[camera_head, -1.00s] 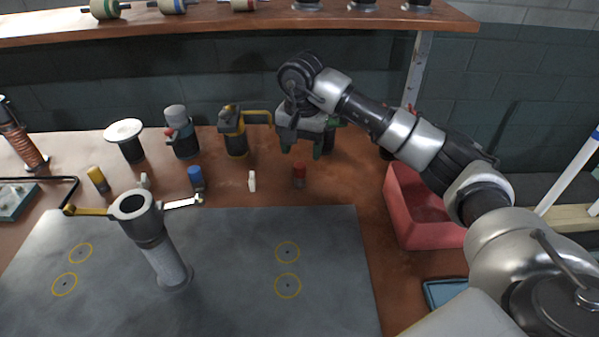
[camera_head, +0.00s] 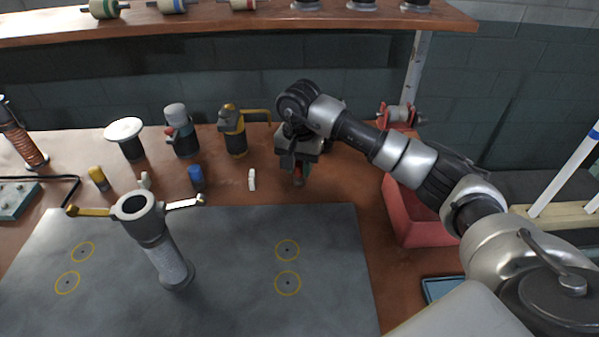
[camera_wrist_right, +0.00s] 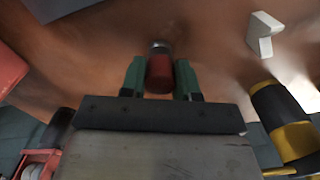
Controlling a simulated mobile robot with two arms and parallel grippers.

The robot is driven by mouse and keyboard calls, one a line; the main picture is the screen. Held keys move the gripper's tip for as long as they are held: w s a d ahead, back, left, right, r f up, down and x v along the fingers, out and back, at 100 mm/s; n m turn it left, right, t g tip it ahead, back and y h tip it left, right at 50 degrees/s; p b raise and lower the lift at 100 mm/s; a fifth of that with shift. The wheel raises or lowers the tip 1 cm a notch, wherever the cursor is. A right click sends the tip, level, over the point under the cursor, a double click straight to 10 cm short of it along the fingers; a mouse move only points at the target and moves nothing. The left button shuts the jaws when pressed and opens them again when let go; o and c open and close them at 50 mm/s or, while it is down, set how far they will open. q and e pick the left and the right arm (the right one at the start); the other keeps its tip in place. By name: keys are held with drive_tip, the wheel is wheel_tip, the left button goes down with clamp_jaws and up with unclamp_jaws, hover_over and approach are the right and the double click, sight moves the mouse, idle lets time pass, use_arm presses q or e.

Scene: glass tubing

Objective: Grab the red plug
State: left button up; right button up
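The red plug (camera_head: 298,181) stands on the brown table just behind the grey mat, partly hidden by my right gripper in the head view. My right gripper (camera_head: 298,168) is lowered over it from above and behind. In the right wrist view the red plug (camera_wrist_right: 160,72) lies between the two green fingers of my right gripper (camera_wrist_right: 160,78). The fingers stand on either side of it, and small gaps seem to show, so the gripper looks open around it. My left gripper is not in view.
A white plug (camera_head: 252,179) and a blue plug (camera_head: 196,177) stand to the left. A yellow-handled tool (camera_head: 235,135) stands behind left. A red bin (camera_head: 410,215) is to the right. A grey stand (camera_head: 160,240) rises from the mat (camera_head: 235,300).

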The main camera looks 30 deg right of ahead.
drive_tip(key=shift+c, duration=0.7)
drive_tip(key=shift+r, duration=0.1)
